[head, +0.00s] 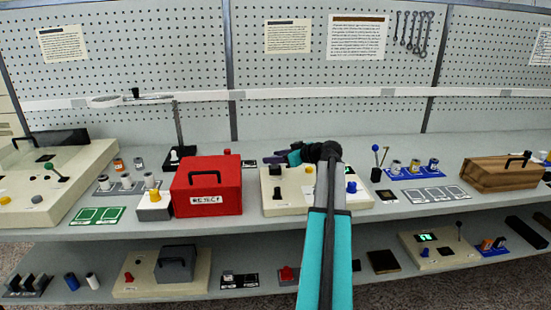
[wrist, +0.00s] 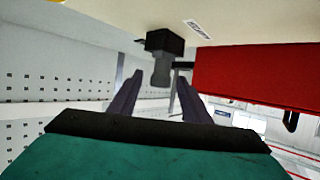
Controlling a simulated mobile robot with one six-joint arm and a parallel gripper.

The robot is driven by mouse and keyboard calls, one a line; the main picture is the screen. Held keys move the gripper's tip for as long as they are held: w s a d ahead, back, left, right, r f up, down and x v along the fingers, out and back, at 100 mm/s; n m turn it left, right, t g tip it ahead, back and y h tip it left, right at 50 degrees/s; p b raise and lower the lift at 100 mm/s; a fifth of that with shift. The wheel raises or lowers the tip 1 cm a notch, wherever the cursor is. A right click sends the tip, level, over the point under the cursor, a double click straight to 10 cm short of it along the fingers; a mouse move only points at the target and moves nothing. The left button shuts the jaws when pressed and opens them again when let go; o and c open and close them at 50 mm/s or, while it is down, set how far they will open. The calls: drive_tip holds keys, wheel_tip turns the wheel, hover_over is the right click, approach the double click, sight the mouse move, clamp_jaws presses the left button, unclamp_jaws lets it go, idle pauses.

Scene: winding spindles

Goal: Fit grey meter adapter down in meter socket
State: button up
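My gripper (head: 279,159) is above the back left of a cream panel, with its dark fingers pointing left in the head view. In the wrist view the fingers (wrist: 158,90) are apart, and the picture is upside down. A dark grey stubby piece (wrist: 161,74), which looks like the meter adapter, shows between the fingertips, with visible gaps on both sides. It sits against a black block (wrist: 165,42) on the panel, perhaps the meter socket. I cannot tell how deep it sits. In the head view the block is small and dark (head: 274,171).
The cream panel (head: 268,207) also carries a yellow knob and a black knob. A red box (head: 207,186) with a handle stands close on the left and also fills the right of the wrist view (wrist: 250,70). A pegboard wall (head: 290,60) rises behind.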

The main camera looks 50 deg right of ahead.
drive_tip(key=shift+s, duration=0.1)
drive_tip(key=b+v, duration=0.1)
drive_tip(key=v, duration=1.2)
drive_tip(key=shift+s+r+b, duration=0.2)
drive_tip(key=shift+s+b, duration=0.05)
drive_tip(key=shift+b, duration=0.15)
idle(0.7)
